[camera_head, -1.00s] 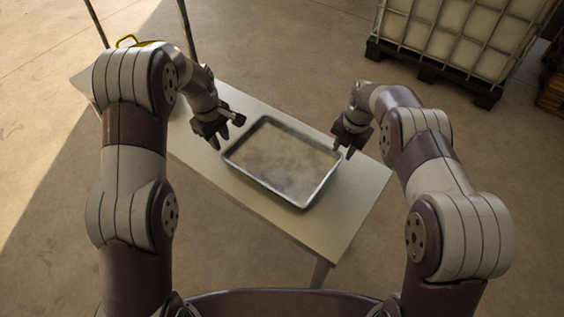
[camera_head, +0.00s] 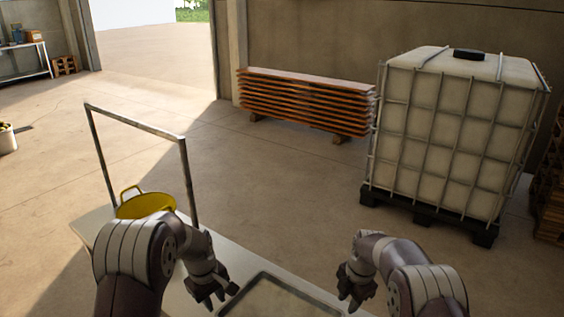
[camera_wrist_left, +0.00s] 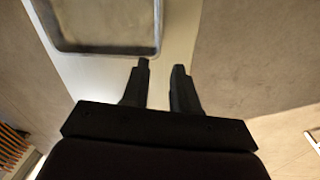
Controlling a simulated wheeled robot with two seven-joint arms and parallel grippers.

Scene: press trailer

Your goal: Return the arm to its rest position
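My left gripper (camera_head: 212,292) is above the table at the left side of a shallow metal tray (camera_head: 248,287). In the left wrist view my left gripper (camera_wrist_left: 160,72) has its two dark fingers apart with nothing between them. The tray (camera_wrist_left: 155,30) lies beside the fingers there, apart from them as far as I can tell. My right gripper (camera_head: 352,298) hangs at the right side of the tray. Its fingers look apart, and no object shows in them. The near part of the tray is cut off by the head view's lower edge.
A caged white tank (camera_head: 450,135) on a black pallet stands at right. Stacked orange-brown boards (camera_head: 305,103) lie by the wall. Open floor lies between.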

